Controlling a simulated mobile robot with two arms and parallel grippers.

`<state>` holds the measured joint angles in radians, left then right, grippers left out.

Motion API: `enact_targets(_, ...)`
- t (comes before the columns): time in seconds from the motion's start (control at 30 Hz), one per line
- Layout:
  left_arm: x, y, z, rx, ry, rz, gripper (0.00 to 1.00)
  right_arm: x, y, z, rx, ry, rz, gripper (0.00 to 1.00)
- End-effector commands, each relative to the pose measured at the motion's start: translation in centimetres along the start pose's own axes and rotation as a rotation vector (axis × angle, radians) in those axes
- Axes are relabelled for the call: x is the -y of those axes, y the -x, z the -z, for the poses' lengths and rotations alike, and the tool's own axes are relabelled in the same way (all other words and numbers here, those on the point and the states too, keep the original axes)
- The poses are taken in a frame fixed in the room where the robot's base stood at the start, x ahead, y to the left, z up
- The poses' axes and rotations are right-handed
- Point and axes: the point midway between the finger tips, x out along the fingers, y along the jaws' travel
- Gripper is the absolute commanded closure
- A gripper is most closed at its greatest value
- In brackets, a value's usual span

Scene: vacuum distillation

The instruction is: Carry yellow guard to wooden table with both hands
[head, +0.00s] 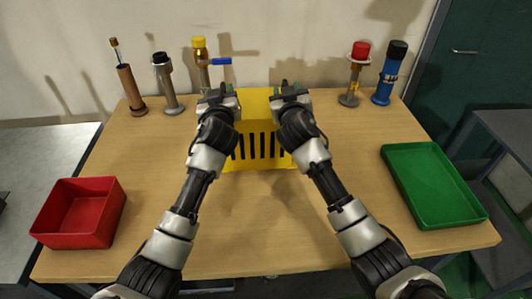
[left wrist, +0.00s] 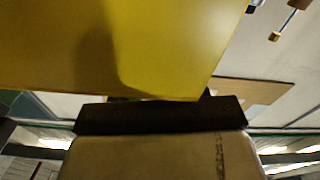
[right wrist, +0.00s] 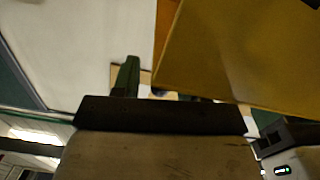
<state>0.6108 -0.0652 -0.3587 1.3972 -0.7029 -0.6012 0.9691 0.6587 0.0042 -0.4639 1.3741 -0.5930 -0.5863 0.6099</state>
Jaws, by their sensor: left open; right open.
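The yellow guard (head: 262,160) stands on the wooden table (head: 160,185), toward the back middle, with dark slots in its front face. My left gripper (head: 217,92) is at its left side and my right gripper (head: 291,90) at its right side, both near its top. Both are open. The guard's yellow surface fills much of the left wrist view (left wrist: 110,50) and the right wrist view (right wrist: 245,55). The fingertips are largely hidden, so I cannot tell whether they touch the guard.
A red bin (head: 80,212) is at the table's front left and a green tray (head: 433,185) at its right. Along the back stand a brown column (head: 130,88), a grey one (head: 166,85), a yellow-topped one (head: 201,65), a red-topped one (head: 354,75) and a blue one (head: 388,75). The front middle is clear.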

Motion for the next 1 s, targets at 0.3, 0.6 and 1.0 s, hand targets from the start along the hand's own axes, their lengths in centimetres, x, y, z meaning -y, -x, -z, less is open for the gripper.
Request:
enact_targets(0.3, 0.0, 5.3, -0.1, 0.001, 0.006, -0.001, 0.56, 0.0, 0.0, 0.1, -0.002, -0.001, 0.0, 0.57)
enact_targets(0.6, -0.1, 10.4, 0.1, -0.002, 0.006, -0.002, 0.56, 0.0, 0.0, 0.1, -0.002, -0.001, -0.001, 0.57)
enact_targets(1.0, 0.0, 11.6, 0.1, -0.003, 0.003, -0.001, 0.56, 0.0, 2.4, 0.0, -0.002, -0.004, 0.001, 0.57)
